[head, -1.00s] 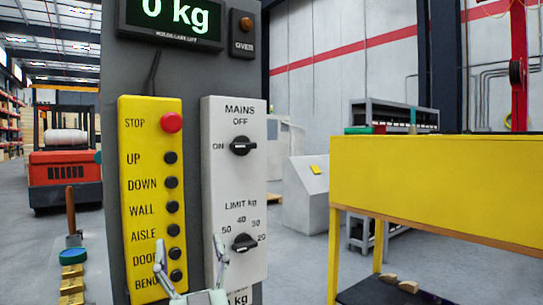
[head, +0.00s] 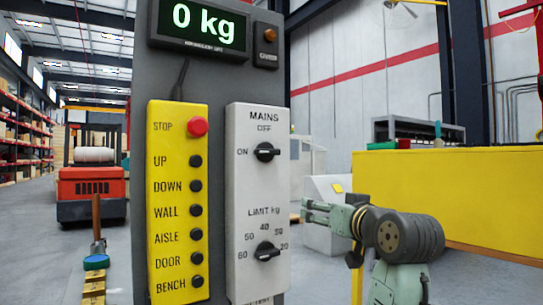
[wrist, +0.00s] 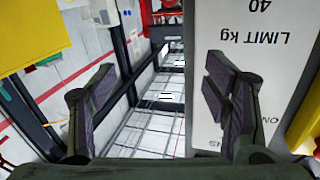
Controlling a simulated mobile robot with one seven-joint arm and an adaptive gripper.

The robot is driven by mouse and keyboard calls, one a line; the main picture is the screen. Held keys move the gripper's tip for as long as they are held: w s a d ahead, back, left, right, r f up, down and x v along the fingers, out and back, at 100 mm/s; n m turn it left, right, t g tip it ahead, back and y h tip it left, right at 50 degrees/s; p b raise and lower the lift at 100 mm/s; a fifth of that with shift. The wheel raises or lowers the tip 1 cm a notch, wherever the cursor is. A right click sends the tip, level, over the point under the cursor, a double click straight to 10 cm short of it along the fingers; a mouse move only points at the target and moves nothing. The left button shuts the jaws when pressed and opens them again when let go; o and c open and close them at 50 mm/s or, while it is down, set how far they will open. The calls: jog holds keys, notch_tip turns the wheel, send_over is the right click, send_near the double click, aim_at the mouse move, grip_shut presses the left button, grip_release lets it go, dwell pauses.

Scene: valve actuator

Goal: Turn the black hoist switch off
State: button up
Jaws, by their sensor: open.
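The black MAINS switch (head: 267,152) is a rotary knob near the top of a white panel (head: 240,205). Its handle lies level, in line with the ON label at its left; OFF is printed above it. A second black knob, the LIMIT kg dial (head: 267,252), sits lower on the same panel. My gripper (head: 310,212) is right of the panel, below the MAINS switch's height and apart from it. In the wrist view my gripper (wrist: 160,85) has its fingers wide apart with nothing between them. The panel shows upside down there, behind the right finger; the MAINS knob is hidden.
A yellow button box (head: 178,200) with a red STOP button (head: 197,127) stands left of the panel. A 0 kg display (head: 200,20) is above. A yellow bench (head: 440,195) stands behind my arm at the right. Floor shows between the panel and the bench.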

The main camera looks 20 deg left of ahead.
aim_at(270, 149)
jog(key=s+a+r+n+g+y, duration=0.3)
jog(key=s+r+n+y, duration=0.1)
jog(key=s+r, duration=0.75)
jog(key=x, duration=0.4)
jog(key=r+p+x, duration=0.1)
jog(key=x, duration=0.3)
jog(key=p+x, duration=0.1)
jog(key=x, duration=0.3)
jog(key=shift+w+d+r, duration=0.15)
jog(key=shift+w+d, duration=0.15)
jog(key=shift+w, duration=0.15)
jog(key=c, duration=1.2)
jog(key=shift+o, duration=0.2)
